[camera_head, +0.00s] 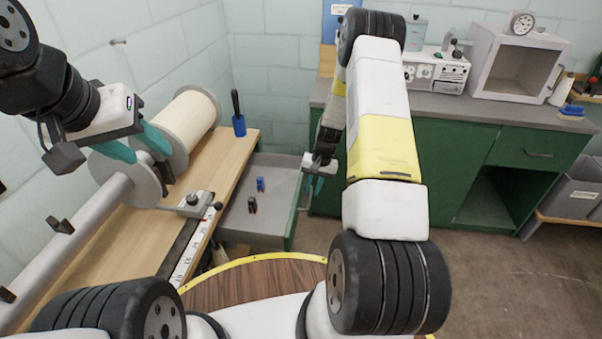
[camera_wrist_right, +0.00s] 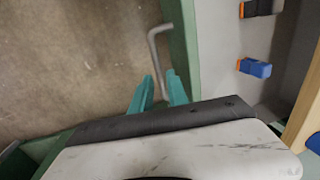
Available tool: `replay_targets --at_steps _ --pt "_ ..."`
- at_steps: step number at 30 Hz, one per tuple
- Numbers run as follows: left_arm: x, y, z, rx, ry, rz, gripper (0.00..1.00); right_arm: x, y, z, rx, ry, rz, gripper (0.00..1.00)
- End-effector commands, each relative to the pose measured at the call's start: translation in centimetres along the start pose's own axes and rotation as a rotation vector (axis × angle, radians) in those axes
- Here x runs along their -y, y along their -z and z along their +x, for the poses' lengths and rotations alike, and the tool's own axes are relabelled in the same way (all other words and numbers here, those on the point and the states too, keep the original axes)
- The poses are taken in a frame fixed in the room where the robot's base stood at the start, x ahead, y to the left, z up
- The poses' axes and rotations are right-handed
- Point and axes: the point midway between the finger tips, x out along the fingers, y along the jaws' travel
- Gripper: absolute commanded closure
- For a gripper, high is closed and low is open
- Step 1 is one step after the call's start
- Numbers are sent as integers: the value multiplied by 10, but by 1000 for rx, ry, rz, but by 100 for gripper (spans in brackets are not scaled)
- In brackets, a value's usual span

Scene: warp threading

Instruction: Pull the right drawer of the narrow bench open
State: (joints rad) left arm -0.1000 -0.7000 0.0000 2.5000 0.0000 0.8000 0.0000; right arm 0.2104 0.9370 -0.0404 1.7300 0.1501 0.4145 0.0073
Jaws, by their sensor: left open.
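The narrow bench (camera_head: 218,160) has a wooden top and runs along the left wall. Its drawer (camera_head: 278,238) stands pulled out on the right side, with a grey interior and a green front. A blue clip (camera_head: 260,184) and a black clip (camera_head: 252,205) are inside it. My right gripper (camera_head: 315,188) is at the drawer's front. In the right wrist view its teal fingers (camera_wrist_right: 160,86) are close together with the grey bar handle (camera_wrist_right: 154,52) between them, outside the green front (camera_wrist_right: 184,45). My left gripper (camera_head: 137,145) is open over the bench, by the spool.
A white spool (camera_head: 188,118) on a roller lies along the bench. A blue cup with a dark-handled tool (camera_head: 239,124) stands at the bench's back. A green cabinet (camera_head: 450,165) with instruments on top is behind. The floor (camera_head: 480,270) at right is clear.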

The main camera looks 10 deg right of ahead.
Motion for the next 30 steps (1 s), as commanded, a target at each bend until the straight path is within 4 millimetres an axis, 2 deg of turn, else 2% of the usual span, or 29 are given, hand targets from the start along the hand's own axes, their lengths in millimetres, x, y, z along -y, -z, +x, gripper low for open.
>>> replay_targets --at_steps 3,9,14,26,29,30 --pt "0 0 0 0 0 0 54 0 1 -24 -3 0 0 80" --pt "0 0 0 0 0 0 54 0 0 -51 -1 0 0 80" --pt "0 0 0 0 0 0 54 0 0 -59 1 -1 0 80" --pt "0 0 0 0 0 0 54 0 0 -60 0 0 -1 80" --pt "0 0 0 0 0 0 54 4 0 -72 -9 3 -9 80" --pt "0 0 0 0 0 0 54 7 -1 -81 -17 5 -16 80"
